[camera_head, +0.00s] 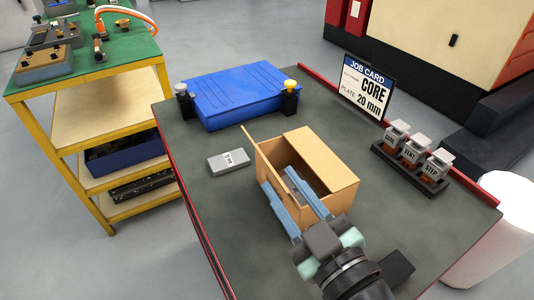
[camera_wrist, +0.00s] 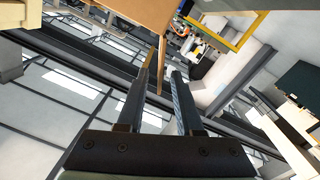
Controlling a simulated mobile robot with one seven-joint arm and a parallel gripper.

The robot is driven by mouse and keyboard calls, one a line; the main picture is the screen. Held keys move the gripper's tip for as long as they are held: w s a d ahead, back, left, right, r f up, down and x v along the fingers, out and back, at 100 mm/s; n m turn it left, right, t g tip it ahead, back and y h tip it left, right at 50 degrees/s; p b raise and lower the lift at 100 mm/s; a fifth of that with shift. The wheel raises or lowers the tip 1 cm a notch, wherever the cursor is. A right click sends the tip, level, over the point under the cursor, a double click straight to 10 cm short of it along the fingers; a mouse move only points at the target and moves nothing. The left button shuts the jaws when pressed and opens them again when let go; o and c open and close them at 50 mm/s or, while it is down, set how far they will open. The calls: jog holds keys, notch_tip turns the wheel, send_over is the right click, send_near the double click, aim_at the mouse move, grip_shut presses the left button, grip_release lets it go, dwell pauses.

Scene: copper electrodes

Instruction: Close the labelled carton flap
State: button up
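The brown carton (camera_head: 334,201) stands on the dark bench top with part of its top open. One flap or panel (camera_head: 323,155) lies about level over its right side. Another flap (camera_head: 249,145) sticks out at its back left corner. I cannot make out a label on either. My gripper (camera_head: 278,180) is open, its two blue-grey fingers reaching over the carton's near left side and opening. In the wrist view, a brown cardboard panel (camera_wrist: 143,12) hangs at the top, its narrow lower end between the fingertips. I cannot tell whether they touch it.
A grey labelled block (camera_head: 228,160) lies left of the carton. A blue case (camera_head: 240,93) with small posts at its front corners stands behind. A job card (camera_head: 367,88) and a rack of labelled pieces (camera_head: 412,153) are at right.

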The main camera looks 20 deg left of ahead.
aim_at(266, 162)
jog(key=x, duration=0.6)
jog(key=shift+w+a+p, duration=0.15)
jog(key=shift+w+p, duration=0.05)
jog(key=shift+p, duration=0.1)
jog(key=shift+c, duration=0.2)
grip_shut()
dwell(0.9)
